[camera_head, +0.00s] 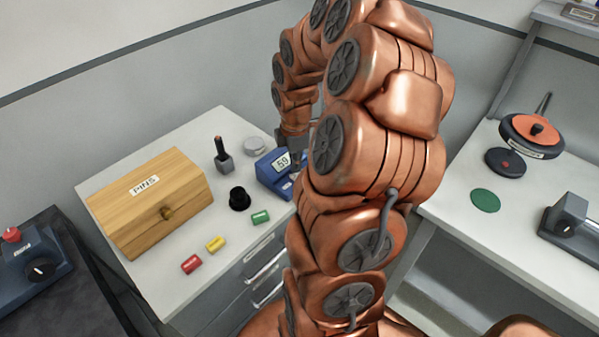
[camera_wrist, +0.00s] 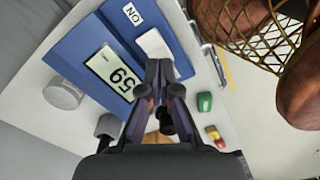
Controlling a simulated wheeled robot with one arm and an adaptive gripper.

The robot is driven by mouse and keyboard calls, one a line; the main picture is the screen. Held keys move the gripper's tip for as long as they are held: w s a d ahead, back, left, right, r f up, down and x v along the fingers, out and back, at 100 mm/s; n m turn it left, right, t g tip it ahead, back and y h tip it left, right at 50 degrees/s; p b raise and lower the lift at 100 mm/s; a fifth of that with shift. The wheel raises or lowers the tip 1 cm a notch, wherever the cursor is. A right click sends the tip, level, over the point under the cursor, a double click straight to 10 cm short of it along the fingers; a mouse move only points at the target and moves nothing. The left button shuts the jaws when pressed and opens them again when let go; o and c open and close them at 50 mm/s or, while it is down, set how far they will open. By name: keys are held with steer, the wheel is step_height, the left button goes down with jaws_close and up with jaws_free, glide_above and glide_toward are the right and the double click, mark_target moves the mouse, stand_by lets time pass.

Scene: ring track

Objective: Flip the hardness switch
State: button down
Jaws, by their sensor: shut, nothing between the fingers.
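The blue device (camera_head: 268,181) stands at the right back of the white cabinet top, partly hidden by my arm. Its display (camera_head: 282,162) reads 59. In the wrist view, the blue device (camera_wrist: 80,47) fills the upper left, with the display (camera_wrist: 113,72) tilted. A white switch (camera_wrist: 152,43) sits beside an ON label (camera_wrist: 129,14). My gripper (camera_wrist: 160,70) is shut and empty, its fingertips at the lower end of the white switch. I cannot tell whether they touch it. In the head view the fingers are mostly hidden behind my arm.
A wooden PINS box (camera_head: 150,205) stands at left on the cabinet. Another bench (camera_head: 460,200) is at right.

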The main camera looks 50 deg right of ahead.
mark_target(295, 176)
steer(key=shift+f+b, duration=0.7)
steer(key=shift+f, duration=0.45)
stand_by(0.8)
steer(key=shift+r+p, duration=0.95)
steer(key=shift+r, duration=2.55)
steer(key=shift+a, duration=0.1)
steer(key=s+a+r+m, duration=0.1)
steer(key=a+r+m, duration=0.15)
steer(key=a, duration=0.75)
steer(key=s+a+r+m+g, duration=0.1)
steer(key=s+a+r+m, duration=0.1)
steer(key=s+a+m, duration=0.7)
steer(key=s+a, duration=0.7)
steer(key=a, duration=0.1)
steer(key=shift+s+r+g, duration=0.15)
steer(key=shift+g, duration=0.25)
